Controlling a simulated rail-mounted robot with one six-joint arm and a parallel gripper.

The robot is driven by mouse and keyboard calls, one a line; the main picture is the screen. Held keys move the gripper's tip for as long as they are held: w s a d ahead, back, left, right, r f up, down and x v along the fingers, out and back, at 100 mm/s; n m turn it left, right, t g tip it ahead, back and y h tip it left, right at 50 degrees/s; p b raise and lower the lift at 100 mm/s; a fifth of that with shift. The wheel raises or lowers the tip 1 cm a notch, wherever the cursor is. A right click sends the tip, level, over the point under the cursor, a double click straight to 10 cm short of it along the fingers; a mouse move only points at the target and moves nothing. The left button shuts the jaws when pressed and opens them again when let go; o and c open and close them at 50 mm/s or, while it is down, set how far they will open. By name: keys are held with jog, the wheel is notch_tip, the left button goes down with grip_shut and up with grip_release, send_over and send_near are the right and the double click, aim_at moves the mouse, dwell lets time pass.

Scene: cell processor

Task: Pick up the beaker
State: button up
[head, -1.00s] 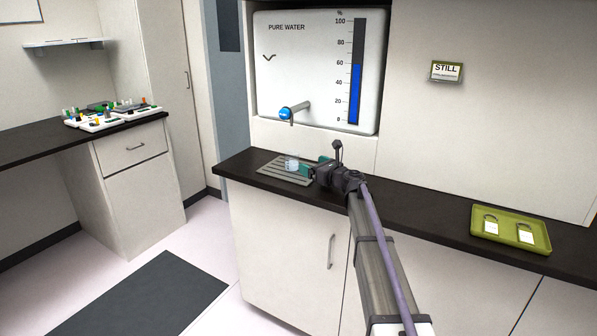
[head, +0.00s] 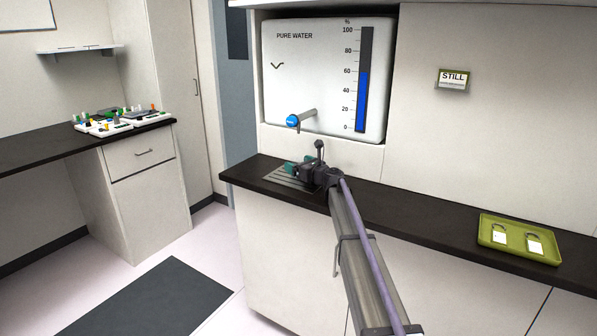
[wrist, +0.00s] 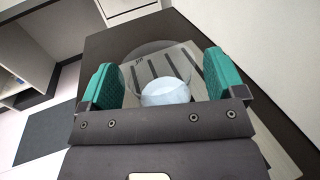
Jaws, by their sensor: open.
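The beaker (wrist: 164,92) is clear glass with pale liquid or a pale base inside. In the wrist view it stands on the slotted drip tray (wrist: 183,57), between the two green finger pads of my gripper (wrist: 162,80). The fingers are spread, and a gap shows between the beaker and at least the left pad. In the head view my gripper (head: 294,167) is low over the drip tray (head: 283,181), below the tap, and the beaker is hidden behind it.
The blue-ended tap (head: 294,121) of the pure water panel (head: 310,75) juts out above the gripper. A green tray (head: 519,252) with two tagged items lies at the right of the dark counter (head: 420,215). The counter between is clear.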

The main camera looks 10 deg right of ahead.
jog(key=c, duration=1)
jog(key=shift+c, duration=0.2)
jog(key=shift+r, duration=0.1)
jog(key=shift+s+r+p, duration=0.15)
jog(key=shift+r+p, duration=0.15)
jog(key=shift+p, duration=0.05)
notch_tip(320, 180, up, 7)
jog(key=p, duration=0.7)
jog(key=s+a, duration=1.3)
jog(key=s, duration=0.2)
jog(key=shift+f+b, duration=0.35)
